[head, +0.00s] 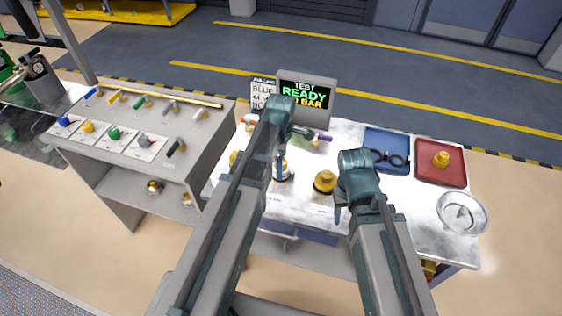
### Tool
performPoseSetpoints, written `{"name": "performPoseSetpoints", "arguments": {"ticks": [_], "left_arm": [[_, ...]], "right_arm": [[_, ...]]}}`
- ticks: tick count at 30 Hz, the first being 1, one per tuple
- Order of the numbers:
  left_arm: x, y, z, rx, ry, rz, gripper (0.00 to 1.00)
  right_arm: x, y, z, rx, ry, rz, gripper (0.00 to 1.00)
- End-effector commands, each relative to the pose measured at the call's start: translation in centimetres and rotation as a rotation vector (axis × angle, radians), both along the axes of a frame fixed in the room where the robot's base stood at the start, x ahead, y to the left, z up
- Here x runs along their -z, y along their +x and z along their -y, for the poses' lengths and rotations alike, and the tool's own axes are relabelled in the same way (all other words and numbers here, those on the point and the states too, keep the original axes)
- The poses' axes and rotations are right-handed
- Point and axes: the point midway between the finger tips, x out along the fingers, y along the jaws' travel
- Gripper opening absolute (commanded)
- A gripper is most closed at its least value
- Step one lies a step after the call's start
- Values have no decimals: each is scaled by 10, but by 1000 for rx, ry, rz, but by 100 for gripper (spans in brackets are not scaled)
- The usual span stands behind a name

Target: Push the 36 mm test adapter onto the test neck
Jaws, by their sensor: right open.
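A yellow-brass round fitting (325,181) stands on the white bench top between my two arms. I cannot read its size. A second brass fitting (441,159) sits in the red tray at the right. A pale, ringed part (283,172) stands right by the fingers of my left gripper (279,168); the arm partly hides it, and I cannot tell if it is the test neck or if they touch. My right gripper (340,212) is open, just right of and nearer than the middle brass fitting, apart from it, with nothing seen in it.
A screen (305,95) reading TEST READY stands at the bench's back, beside a small list card (263,92). A blue tray (387,150) holds dark ring-shaped items. A round clear dish (462,213) is at front right. A grey hose-valve cabinet (140,165) stands left.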

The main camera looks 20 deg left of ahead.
Motion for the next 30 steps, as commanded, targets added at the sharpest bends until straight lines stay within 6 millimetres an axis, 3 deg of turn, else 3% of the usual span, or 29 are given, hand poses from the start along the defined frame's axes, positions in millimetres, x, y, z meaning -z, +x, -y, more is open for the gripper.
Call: {"name": "performPoseSetpoints", "arguments": {"ticks": [21,30], "left_arm": [[-109,0,0,0,0,0,100],[-129,0,0,0,0,0,100]], "right_arm": [[-109,0,0,9,2,0,50],[-129,0,0,13,3,0,50]]}}
